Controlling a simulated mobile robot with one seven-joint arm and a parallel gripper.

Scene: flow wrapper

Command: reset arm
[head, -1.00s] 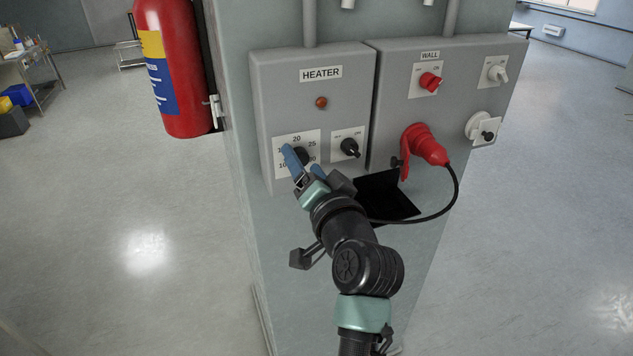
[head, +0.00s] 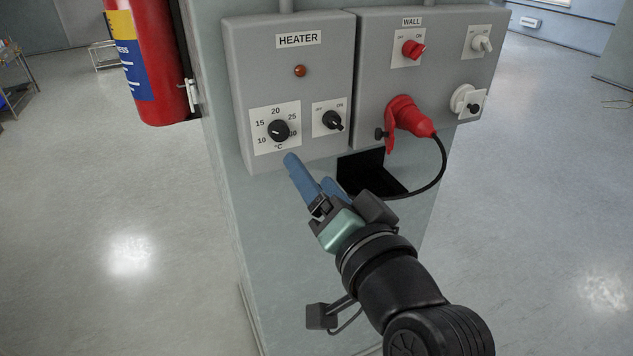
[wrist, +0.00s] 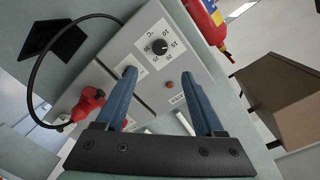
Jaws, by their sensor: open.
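My gripper (head: 308,172) is open and empty, with blue fingers, just below and in front of the heater box (head: 244,90) in the head view. In the wrist view its two fingers (wrist: 160,88) stand well apart, with the box behind them. The temperature dial (head: 278,131), a black knob on a white scale, is clear of the fingers; it also shows in the wrist view (wrist: 160,46). The black OFF/ON switch (head: 332,120) is right of the dial. An unlit-looking red-brown lamp (head: 299,71) is above.
The wall box (head: 375,75) on the right carries a red switch (head: 413,48) and a red plug (head: 410,117) with a looping black cable (head: 443,165). A fire extinguisher (head: 148,60) hangs at the left. Open floor (head: 130,230) lies on both sides.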

